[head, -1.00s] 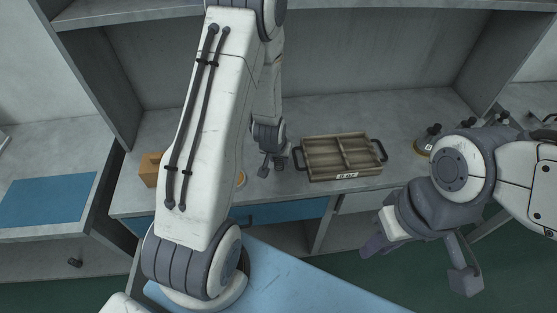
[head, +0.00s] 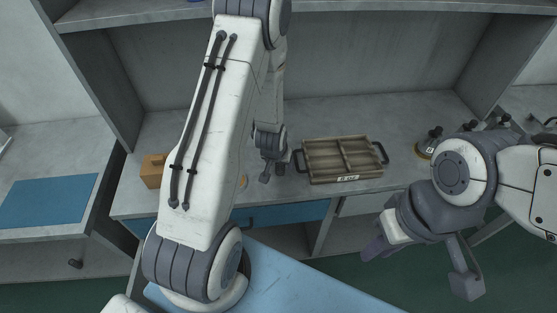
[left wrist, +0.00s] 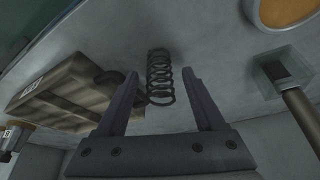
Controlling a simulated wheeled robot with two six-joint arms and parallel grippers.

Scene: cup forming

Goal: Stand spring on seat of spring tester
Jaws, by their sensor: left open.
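A dark coil spring (left wrist: 160,68) shows in the left wrist view. It appears to stand on the grey bench, between the fingertips of my left gripper (left wrist: 159,77). The fingers are open, with a gap on each side of the spring. In the head view my left gripper (head: 273,173) is low over the bench, left of the wooden tray; I cannot make out the spring there. My right gripper (head: 418,264) is open and empty in front of the bench. I cannot identify the spring tester for sure; a post on a square base (left wrist: 282,72) stands right of the spring.
The wooden tray (head: 345,178) with dark handles stands right of my left gripper. An orange-brown block (head: 152,171) is at the bench's left. Black-knobbed items (head: 428,143) stand at the right. An orange round piece (left wrist: 286,10) shows in the left wrist view.

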